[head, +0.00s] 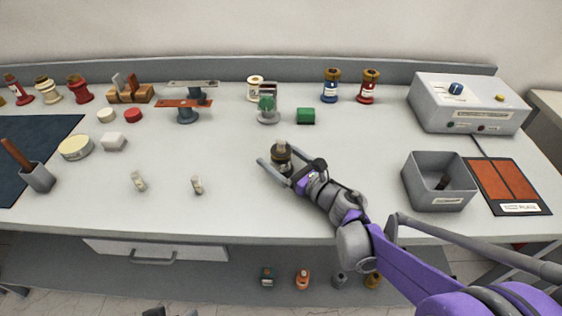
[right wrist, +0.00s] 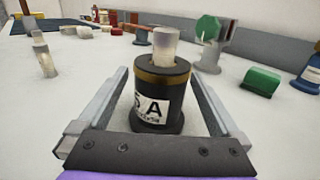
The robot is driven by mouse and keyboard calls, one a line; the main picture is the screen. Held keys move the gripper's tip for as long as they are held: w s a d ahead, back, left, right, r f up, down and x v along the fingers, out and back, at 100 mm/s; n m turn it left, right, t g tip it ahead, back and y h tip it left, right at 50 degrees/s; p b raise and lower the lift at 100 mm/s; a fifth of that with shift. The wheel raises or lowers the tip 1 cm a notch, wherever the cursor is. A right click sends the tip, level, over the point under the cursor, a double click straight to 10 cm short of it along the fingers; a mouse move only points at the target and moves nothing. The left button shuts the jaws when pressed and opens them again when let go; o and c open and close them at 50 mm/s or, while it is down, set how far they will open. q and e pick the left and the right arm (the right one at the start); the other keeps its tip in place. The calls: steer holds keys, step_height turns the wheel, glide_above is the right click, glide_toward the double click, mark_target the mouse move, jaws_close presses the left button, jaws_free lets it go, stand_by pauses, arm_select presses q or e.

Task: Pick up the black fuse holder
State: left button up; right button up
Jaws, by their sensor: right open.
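The black fuse holder (head: 281,158) stands upright near the middle of the workbench, with a brass-coloured band and a pale fuse-like piece in its top. In the right wrist view the black fuse holder (right wrist: 160,95) shows a white label reading "5 A", with the 5 partly cut off. My right gripper (head: 274,166) is open, with one finger on each side of the holder. In the right wrist view a gap shows between the holder and each finger of the right gripper (right wrist: 160,100). My left gripper is not in view.
A green block (head: 306,116) and a stand with a green knob (head: 267,108) are behind the holder. A grey open bin (head: 437,196) is at the right. Bench space around the holder is clear.

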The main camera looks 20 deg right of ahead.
steer(key=x, duration=0.2)
steer(key=shift+w+a, duration=0.1)
steer(key=shift+w, duration=0.15)
jaws_close()
stand_by(0.3)
